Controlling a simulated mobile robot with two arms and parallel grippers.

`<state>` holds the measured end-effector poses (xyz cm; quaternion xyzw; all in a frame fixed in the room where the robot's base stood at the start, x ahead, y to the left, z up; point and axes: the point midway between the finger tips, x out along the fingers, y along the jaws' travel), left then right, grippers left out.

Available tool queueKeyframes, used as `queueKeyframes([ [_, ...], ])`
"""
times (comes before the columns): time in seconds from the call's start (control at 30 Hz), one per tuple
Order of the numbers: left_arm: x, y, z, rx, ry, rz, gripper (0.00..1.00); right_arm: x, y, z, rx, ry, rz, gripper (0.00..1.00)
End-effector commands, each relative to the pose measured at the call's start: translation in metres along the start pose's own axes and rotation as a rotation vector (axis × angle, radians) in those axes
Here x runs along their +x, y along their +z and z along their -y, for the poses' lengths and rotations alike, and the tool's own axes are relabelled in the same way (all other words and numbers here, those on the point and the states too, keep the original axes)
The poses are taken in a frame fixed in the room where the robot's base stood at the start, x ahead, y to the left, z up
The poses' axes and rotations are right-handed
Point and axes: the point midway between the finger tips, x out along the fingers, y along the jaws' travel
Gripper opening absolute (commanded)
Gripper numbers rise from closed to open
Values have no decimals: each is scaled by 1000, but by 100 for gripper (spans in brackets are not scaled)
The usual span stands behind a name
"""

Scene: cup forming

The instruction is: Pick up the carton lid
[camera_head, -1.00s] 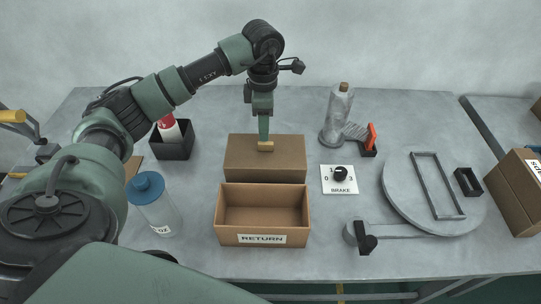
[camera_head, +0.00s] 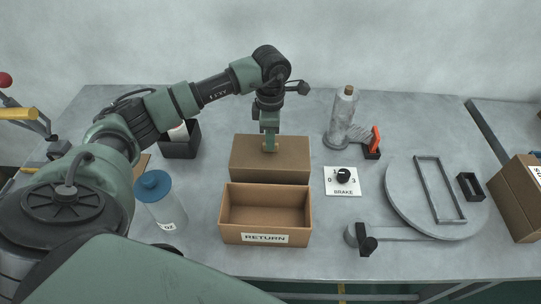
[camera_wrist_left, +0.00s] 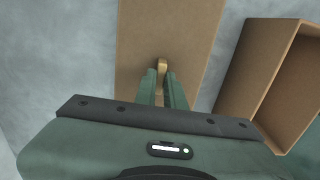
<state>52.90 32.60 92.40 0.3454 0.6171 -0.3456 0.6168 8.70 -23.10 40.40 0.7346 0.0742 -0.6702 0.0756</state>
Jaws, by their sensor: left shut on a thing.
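The carton lid (camera_head: 258,165) is the flat brown top of a closed carton behind the open return box, and it carries a small tan handle. My left gripper (camera_head: 270,147) points down over the lid, with its fingers shut on the handle. In the left wrist view the handle (camera_wrist_left: 162,66) shows between the green fingertips (camera_wrist_left: 162,76), with the brown lid (camera_wrist_left: 185,30) beneath. The lid looks level. I cannot tell whether it is lifted off the carton. My right gripper is not in view.
The open box marked RETURN (camera_head: 265,239) stands directly in front. A blue-capped jar (camera_head: 160,205) and a dark bin (camera_head: 180,147) are to the left. A clamp-like bottle stand (camera_head: 342,115), a BRAKE dial (camera_head: 343,180) and a round turntable (camera_head: 400,205) are to the right.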

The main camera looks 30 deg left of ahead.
Motion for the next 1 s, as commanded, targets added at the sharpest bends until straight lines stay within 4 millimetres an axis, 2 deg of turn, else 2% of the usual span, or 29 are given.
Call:
queueKeyframes([
  [0.2, 0, 0, 0, 0, 0, 0, 0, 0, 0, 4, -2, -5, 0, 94],
  [1.0, 0, 0, 0, 0, 1, 0, 0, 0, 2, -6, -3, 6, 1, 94],
])
